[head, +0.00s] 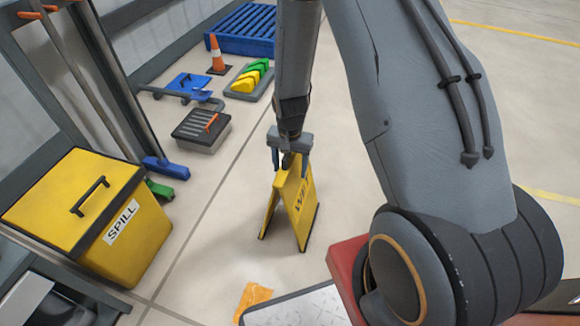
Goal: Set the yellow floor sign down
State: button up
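The yellow floor sign (299,203) stands upright in an A shape in the middle of the head view, with black lettering on its right panel and dark lower edges. My gripper (289,162) points down at the top of the sign. Its two fingers show on either side of the sign's top, with a small dark part between them. I cannot tell whether the fingers press on the sign. I also cannot tell whether the sign's lower edges touch the floor.
A yellow SPILL bin (130,238) stands at left. Behind are a grey slotted box (202,127), a tray (262,72) of yellow and green pieces, an orange cone (217,55) and a blue pallet (243,28). An orange sheet (252,297) lies in front. Floor around the sign is clear.

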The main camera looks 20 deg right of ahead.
notch_tip(320, 180, up, 12)
jog(key=p, duration=0.3)
jog(key=shift+r, duration=0.1)
jog(key=s+a+r+n, duration=0.35)
jog(key=a+r, duration=0.25)
jog(key=r, duration=0.3)
jog(key=s+a+r+n, duration=0.3)
jog(key=s+r, duration=0.4)
jog(key=s, duration=0.3)
jog(key=s+a+r+n, duration=0.4)
jog(key=s+r, duration=0.4)
jog(key=s, duration=0.3)
jog(key=shift+a+n+y, duration=0.2)
jog(key=shift+n+y, duration=0.1)
jog(key=shift+n, duration=0.35)
